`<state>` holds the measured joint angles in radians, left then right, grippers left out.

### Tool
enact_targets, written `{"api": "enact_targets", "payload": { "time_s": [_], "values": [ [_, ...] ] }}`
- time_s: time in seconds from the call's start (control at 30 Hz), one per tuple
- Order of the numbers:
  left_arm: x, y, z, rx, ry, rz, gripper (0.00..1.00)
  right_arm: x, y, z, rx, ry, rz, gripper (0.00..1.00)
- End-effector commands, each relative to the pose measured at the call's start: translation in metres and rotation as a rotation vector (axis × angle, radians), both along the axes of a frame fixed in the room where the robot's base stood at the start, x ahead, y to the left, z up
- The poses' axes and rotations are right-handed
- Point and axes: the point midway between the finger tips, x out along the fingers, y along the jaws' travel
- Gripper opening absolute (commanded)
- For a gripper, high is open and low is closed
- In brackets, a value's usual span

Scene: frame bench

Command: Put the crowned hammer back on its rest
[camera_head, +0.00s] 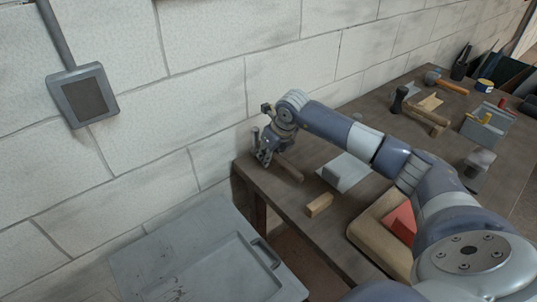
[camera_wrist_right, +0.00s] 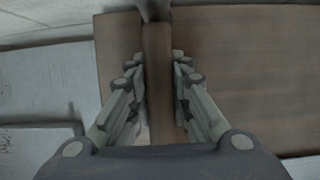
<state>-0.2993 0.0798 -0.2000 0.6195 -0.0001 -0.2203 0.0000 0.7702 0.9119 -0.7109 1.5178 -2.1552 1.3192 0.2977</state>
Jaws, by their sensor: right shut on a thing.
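My right gripper (camera_head: 265,156) is at the far left corner of the bench, close to the wall. It is shut on a brown wooden handle (camera_head: 290,170), which sticks out to the right low over the bench top. In the right wrist view the handle (camera_wrist_right: 157,75) runs between the two fingers (camera_wrist_right: 157,95), with a grey part, likely the hammer's head, at the top edge. I cannot see a crown on it. A small wooden block (camera_head: 319,205) and a pale plate (camera_head: 350,170) with a grey block lie nearby; I cannot tell which is the rest. My left gripper is out of view.
A dark-headed mallet (camera_head: 399,98) and an orange-handled hammer (camera_head: 447,85) lie farther back on the bench (camera_head: 300,195). A grey toolbox (camera_head: 483,130) stands at the right. A wooden tray (camera_head: 372,240) with a red item is near my arm. A grey tub (camera_head: 200,265) is below left.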

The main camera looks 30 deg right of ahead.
Motion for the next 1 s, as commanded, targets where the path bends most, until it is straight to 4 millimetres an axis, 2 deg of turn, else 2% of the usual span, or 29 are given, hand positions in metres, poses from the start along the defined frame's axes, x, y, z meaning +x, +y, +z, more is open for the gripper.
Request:
{"api": "enact_targets", "payload": {
  "time_s": [0.03, 0.07, 0.1, 0.17, 0.57, 0.67, 1.0],
  "values": [
    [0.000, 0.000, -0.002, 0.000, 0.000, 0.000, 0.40, 0.001, 0.000, -0.001, 0.000, -0.003, 0.000, 0.00],
    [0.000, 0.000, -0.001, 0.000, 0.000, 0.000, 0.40, 0.001, 0.000, -0.001, 0.000, -0.003, 0.000, 0.21],
    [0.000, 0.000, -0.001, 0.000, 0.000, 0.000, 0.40, 0.001, 0.000, 0.000, 0.000, -0.003, 0.000, 0.30],
    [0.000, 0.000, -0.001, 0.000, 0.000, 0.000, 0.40, 0.001, 0.000, 0.000, 0.000, -0.002, 0.000, 0.42],
    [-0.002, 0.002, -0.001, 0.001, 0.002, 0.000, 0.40, -0.002, 0.000, 0.003, 0.000, 0.001, 0.001, 0.42],
    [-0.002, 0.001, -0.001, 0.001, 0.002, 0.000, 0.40, -0.006, -0.001, 0.014, -0.001, -0.002, 0.001, 0.42],
    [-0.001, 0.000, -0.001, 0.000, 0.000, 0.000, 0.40, -0.033, -0.004, 0.080, -0.002, -0.005, 0.000, 0.42]
  ]
}}
